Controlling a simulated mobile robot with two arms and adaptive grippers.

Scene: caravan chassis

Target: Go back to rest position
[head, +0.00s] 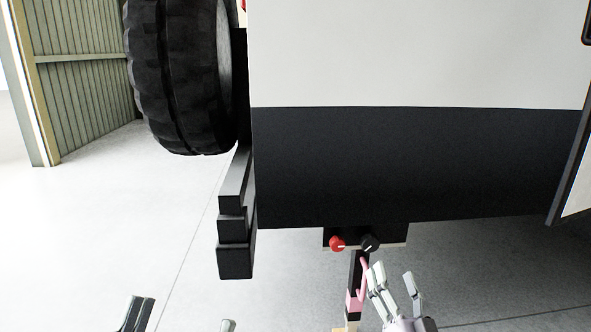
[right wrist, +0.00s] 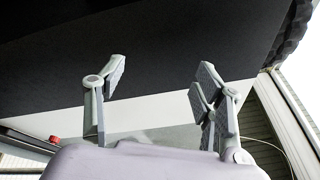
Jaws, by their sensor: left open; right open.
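My left gripper (head: 186,311) is at the bottom left of the head view, open and empty over the floor. Only its fingertips show, and the rest is below the picture edge. My right gripper (head: 394,275) is open and empty at the bottom, just below and right of the black knob (head: 370,243). In the right wrist view its fingers (right wrist: 160,84) stand wide apart with nothing between them. A red knob (head: 337,243) sits left of the black one, on a dark box under the caravan body (head: 420,160). I cannot tell whether the right gripper touches anything.
A big black tyre (head: 180,75) and stacked dark beams (head: 236,258) are at the left. A pink curved piece and a post (head: 355,275) hang beside my right gripper. The dark caravan underside (right wrist: 150,45) fills the upper wrist view. The floor (head: 90,230) at left is clear.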

